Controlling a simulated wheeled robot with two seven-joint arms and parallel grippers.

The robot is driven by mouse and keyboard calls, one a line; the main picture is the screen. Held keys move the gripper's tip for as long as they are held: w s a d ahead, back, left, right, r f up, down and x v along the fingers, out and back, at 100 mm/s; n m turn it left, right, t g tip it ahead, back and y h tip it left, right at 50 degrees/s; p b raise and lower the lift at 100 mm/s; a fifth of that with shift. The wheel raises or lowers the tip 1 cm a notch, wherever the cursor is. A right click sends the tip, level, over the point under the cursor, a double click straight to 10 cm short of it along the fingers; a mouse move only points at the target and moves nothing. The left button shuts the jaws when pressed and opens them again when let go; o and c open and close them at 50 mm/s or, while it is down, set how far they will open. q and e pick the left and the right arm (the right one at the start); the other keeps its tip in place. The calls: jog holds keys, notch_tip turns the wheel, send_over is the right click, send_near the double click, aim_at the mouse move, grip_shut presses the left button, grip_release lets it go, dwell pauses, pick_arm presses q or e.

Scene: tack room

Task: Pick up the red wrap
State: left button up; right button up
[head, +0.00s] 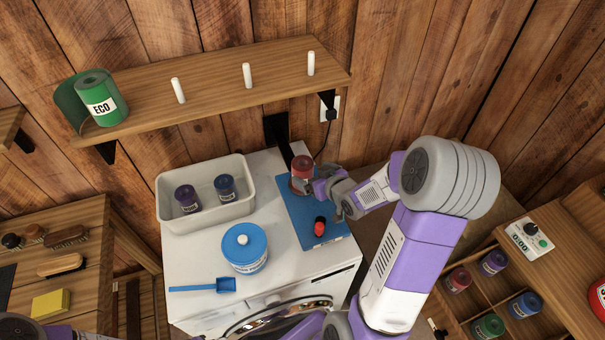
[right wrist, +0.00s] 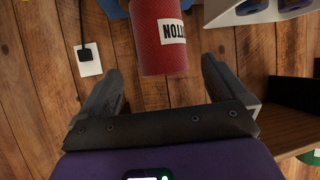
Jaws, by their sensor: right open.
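A red wrap (head: 302,166) stands at the back of the blue mat (head: 298,205) on the white machine. In the right wrist view the red wrap (right wrist: 160,38) has a white label and lies just beyond the fingertips, in line with the gap between them. My right gripper (head: 306,187) is beside the wrap in the head view and partly covers its lower part. In the right wrist view the right gripper (right wrist: 160,78) is open and empty. My left gripper is not in view. Another red wrap (head: 458,280) sits in a wooden compartment at the lower right.
A white bin (head: 207,219) with two dark wraps, a blue lidded tub (head: 245,249) and a blue scoop (head: 225,285) are on the machine. A pegged shelf (head: 210,88) is above, with a green ECO roll (head: 97,97).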

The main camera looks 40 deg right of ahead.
aim_at(309, 172)
jog(key=x, duration=0.4)
jog(key=shift+w+a, duration=0.1)
jog(key=shift+w, duration=0.1)
jog(key=shift+r, duration=0.1)
jog(key=shift+c, duration=0.2)
jog(key=c, duration=1.2)
